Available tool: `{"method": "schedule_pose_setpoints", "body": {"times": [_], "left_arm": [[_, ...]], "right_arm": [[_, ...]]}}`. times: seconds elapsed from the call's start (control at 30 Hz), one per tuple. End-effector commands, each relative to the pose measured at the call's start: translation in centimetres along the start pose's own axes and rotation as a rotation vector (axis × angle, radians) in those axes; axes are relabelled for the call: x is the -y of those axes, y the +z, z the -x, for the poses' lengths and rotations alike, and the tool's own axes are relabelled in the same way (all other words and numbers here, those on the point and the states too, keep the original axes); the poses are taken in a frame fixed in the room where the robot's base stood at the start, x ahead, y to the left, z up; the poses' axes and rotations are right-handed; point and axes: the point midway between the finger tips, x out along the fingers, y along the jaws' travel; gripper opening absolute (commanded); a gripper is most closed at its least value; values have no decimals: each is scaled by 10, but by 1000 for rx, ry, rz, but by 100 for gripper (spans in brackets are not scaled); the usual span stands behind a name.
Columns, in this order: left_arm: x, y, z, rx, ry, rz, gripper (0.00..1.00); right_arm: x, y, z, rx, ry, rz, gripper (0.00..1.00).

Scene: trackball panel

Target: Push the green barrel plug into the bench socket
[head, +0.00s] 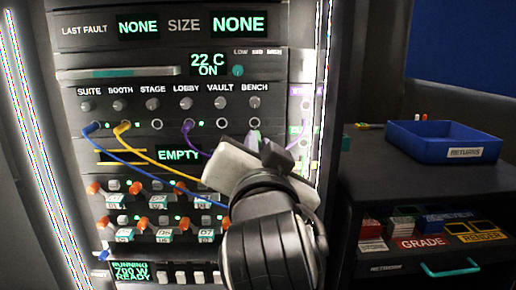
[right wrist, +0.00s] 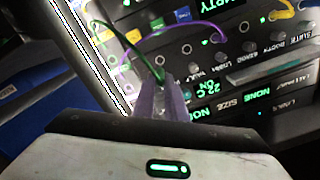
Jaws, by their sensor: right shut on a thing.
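The panel's socket row sits under the labels SUITE to BENCH in the head view. The bench socket (head: 254,124) is at the right end of the row, just above my right gripper's fingertips (head: 261,142). In the right wrist view my right gripper (right wrist: 163,98) is shut on the green plug, whose green cable (right wrist: 135,48) runs from the fingertips to the upper left. The plug's body and tip are mostly hidden by the fingers. The fingertips are close to the panel at the bench column; I cannot tell whether the plug touches the socket. My left gripper is not in view.
A blue cable (head: 150,165), a yellow cable (head: 150,155) and a purple cable (head: 196,140) are plugged at suite, booth and lobby. The vault socket (head: 222,124) is empty. A blue returns bin (head: 480,141) stands on a dark cabinet at right.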

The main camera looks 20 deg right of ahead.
Motion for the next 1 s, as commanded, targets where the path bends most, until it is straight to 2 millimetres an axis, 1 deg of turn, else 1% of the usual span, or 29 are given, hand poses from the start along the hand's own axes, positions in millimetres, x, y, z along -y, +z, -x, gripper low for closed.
{"method": "schedule_pose_setpoints", "body": {"times": [0.03,0.2,0.4,0.6,1.0], "left_arm": [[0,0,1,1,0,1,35],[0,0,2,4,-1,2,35],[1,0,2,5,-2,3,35],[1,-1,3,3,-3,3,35],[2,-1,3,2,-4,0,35]], "right_arm": [[0,0,-6,1,2,0,0],[0,-1,-22,0,1,1,0],[0,0,-35,0,0,0,0],[0,0,-41,1,0,-1,0],[0,0,-41,1,-1,-1,0]]}}
